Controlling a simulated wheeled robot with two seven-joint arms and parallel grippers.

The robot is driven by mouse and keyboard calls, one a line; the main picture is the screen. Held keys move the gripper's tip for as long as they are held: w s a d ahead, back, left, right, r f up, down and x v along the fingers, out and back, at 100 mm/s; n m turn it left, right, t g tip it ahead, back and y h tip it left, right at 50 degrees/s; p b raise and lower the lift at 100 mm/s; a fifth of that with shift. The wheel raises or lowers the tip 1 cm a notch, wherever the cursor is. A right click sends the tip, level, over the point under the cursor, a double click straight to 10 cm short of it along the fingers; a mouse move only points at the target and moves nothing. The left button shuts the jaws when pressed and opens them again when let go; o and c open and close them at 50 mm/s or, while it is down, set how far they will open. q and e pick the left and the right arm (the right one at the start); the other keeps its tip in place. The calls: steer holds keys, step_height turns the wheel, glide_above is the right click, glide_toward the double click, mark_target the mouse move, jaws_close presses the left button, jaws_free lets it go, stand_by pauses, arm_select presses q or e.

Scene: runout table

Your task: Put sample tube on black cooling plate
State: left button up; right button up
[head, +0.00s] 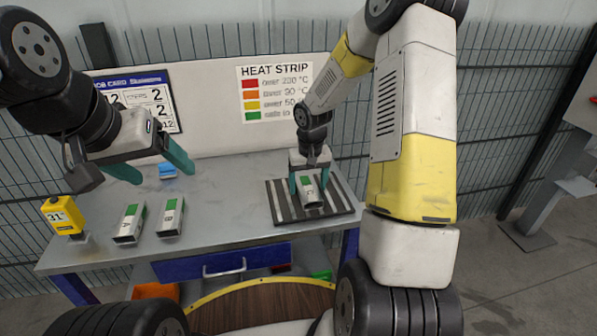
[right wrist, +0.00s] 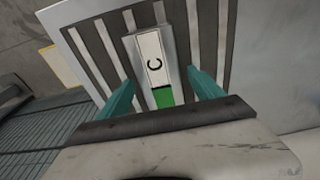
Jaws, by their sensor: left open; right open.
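A grey rectangular sample tube marked C (head: 311,193), with a green strip at one end, lies on the black slatted cooling plate (head: 341,205) at the right of the table. My right gripper (head: 309,183) is down over it, open, one finger on each side. In the right wrist view, tube C (right wrist: 151,60) lies on the plate (right wrist: 97,62) between the open fingertips (right wrist: 162,88), with gaps visible. Two similar tubes, A (head: 130,223) and B (head: 171,217), lie at the table's left. My left gripper (head: 152,172) is open and empty above the table, behind them.
A yellow readout showing 31° (head: 62,215) stands at the table's left edge. A small blue item (head: 167,171) is near the left gripper. A heat strip chart (head: 274,93) hangs on the back panel. The middle of the table (head: 228,205) is clear.

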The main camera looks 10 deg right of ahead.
mark_target(309, 190)
steer(key=shift+r, duration=0.1)
step_height(309, 190, up, 12)
steer(key=s, duration=0.1)
steer(key=s+r+t, duration=0.1)
steer(key=s+r, duration=0.4)
steer(key=s, duration=0.3)
steer(key=s+a+r+t+y, duration=0.1)
steer(key=s+r+t, duration=0.1)
steer(key=s+r, duration=0.2)
steer(key=s+a+r+t+y, duration=0.1)
steer(key=s+r, duration=0.4)
steer(key=s, duration=0.6)
steer(key=shift+s+r+t, duration=0.3)
steer(key=shift+t, duration=0.1)
steer(key=shift+a, duration=0.1)
